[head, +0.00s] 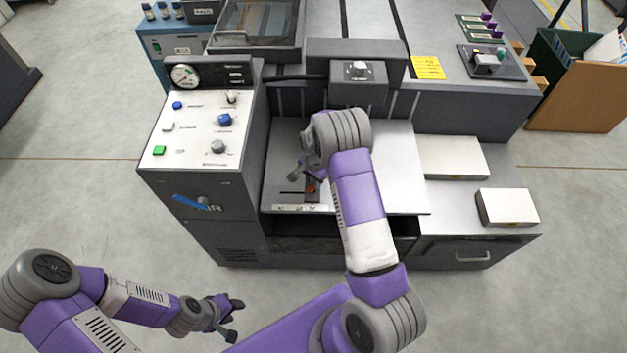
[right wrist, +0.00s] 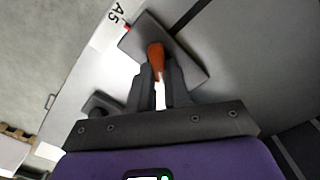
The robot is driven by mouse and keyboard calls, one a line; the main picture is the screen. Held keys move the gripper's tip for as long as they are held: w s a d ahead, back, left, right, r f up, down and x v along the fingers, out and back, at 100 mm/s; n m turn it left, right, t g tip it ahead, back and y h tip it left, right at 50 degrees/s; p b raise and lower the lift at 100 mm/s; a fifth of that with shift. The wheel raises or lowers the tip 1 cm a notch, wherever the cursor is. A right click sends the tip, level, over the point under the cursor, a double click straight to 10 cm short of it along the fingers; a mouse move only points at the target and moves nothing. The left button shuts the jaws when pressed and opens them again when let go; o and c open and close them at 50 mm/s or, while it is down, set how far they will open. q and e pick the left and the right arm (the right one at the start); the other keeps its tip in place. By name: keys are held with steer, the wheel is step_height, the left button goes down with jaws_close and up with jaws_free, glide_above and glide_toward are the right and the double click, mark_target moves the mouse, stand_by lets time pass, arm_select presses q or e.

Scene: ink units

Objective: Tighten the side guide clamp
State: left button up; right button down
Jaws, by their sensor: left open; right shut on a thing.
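The clamp's orange-red lever (right wrist: 156,55) stands between the fingertips of my right gripper (right wrist: 160,75) in the right wrist view. The gripper is shut on it. The lever sits on a dark grey side guide block (right wrist: 190,57), which rests on the pale feed table. My left gripper (head: 232,319) is open and empty, low over the floor in front of the machine.
The feed table (head: 390,190) has a scale strip (head: 300,208) along its front edge, marked A5 in the wrist view. The control panel (head: 200,130) stands to the left. Two pale stacks (head: 452,158) (head: 508,207) lie on the right shelf.

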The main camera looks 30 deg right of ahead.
steer(key=shift+m, duration=0.9)
steer(key=c, duration=1.1)
jaws_free()
step_height(320, 180, up, 8)
steer(key=shift+s+f+p, duration=0.1)
steer(key=shift+f+p, duration=0.1)
steer(key=shift+p, duration=0.85)
